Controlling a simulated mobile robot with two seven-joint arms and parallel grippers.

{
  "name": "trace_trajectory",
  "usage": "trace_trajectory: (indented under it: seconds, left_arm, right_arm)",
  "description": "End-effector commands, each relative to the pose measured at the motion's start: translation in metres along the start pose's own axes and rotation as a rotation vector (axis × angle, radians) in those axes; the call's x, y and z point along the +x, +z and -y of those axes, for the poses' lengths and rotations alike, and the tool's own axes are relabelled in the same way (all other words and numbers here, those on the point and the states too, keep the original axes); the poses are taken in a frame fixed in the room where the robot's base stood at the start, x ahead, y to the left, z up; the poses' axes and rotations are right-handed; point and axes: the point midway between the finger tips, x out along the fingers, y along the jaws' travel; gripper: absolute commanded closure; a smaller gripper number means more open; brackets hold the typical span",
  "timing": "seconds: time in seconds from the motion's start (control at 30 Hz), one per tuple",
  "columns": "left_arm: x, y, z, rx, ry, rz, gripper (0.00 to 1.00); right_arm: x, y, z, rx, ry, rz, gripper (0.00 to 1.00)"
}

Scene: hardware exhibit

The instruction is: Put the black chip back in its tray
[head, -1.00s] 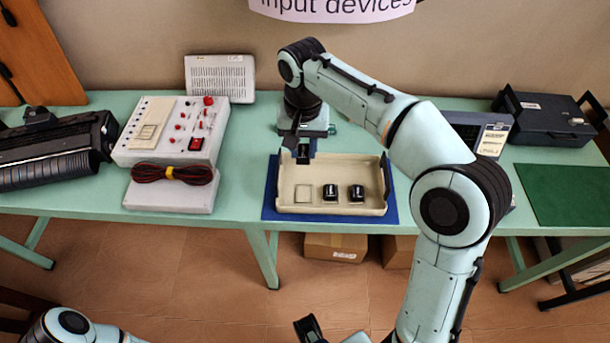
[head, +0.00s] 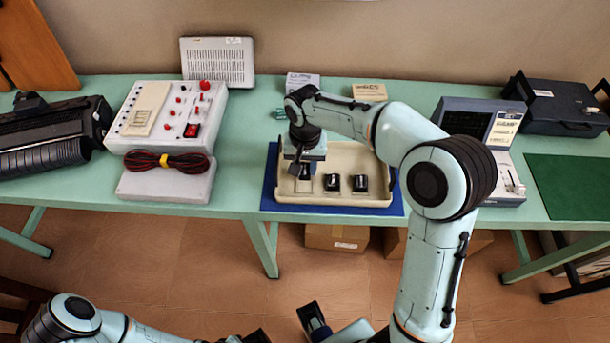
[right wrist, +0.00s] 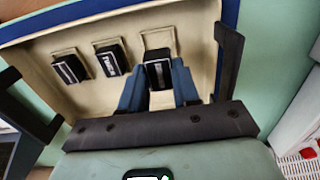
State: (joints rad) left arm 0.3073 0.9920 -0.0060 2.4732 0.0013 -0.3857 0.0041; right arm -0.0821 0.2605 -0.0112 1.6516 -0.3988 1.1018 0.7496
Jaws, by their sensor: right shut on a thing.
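The black chip (right wrist: 158,73) is between the blue fingertips of my right gripper (right wrist: 159,88) in the right wrist view. The gripper is shut on it. The chip overlaps an empty square recess (right wrist: 157,38) at one end of the cream tray (right wrist: 210,30) and seems slightly above it; contact cannot be told. In the head view, my right gripper (head: 304,168) points down over the left part of the tray (head: 340,202), partly hiding the chip and recess. My left arm (head: 75,312) is low at the left; its gripper's state is unclear at the bottom edge.
Two similar black chips (head: 331,182) (head: 360,183) sit in the tray's other recesses. The tray lies on a blue mat (head: 268,195) on the green table. A control box with red knobs (head: 168,112) stands left, a grey device (head: 470,118) right. The tray walls are close around the gripper.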

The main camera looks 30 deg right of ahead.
Motion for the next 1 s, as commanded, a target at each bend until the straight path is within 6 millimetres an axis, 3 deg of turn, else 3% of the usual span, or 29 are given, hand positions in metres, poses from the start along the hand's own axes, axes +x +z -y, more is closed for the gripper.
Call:
trace_trajectory:
  seconds: [0.33,0.77,0.8,0.87,1.0]
  left_arm:
    - [0.005,0.000,0.002,0.000,0.000,0.001,0.57]
    - [0.007,0.000,0.003,-0.001,-0.001,0.002,0.57]
    - [0.007,0.000,0.003,-0.001,-0.001,0.002,0.57]
    - [0.007,0.000,0.003,-0.001,-0.001,0.002,0.57]
    - [0.007,0.000,0.003,-0.001,-0.001,0.002,0.57]
  right_arm:
    - [0.043,0.000,-0.001,0.001,0.001,0.001,0.98]
    - [0.049,0.000,0.000,0.000,0.000,0.000,0.98]
    - [0.049,0.000,0.000,0.000,0.000,0.000,0.63]
    - [0.049,0.000,0.000,0.000,0.000,-0.001,0.44]
    - [0.049,0.000,0.000,0.000,0.000,-0.001,0.44]
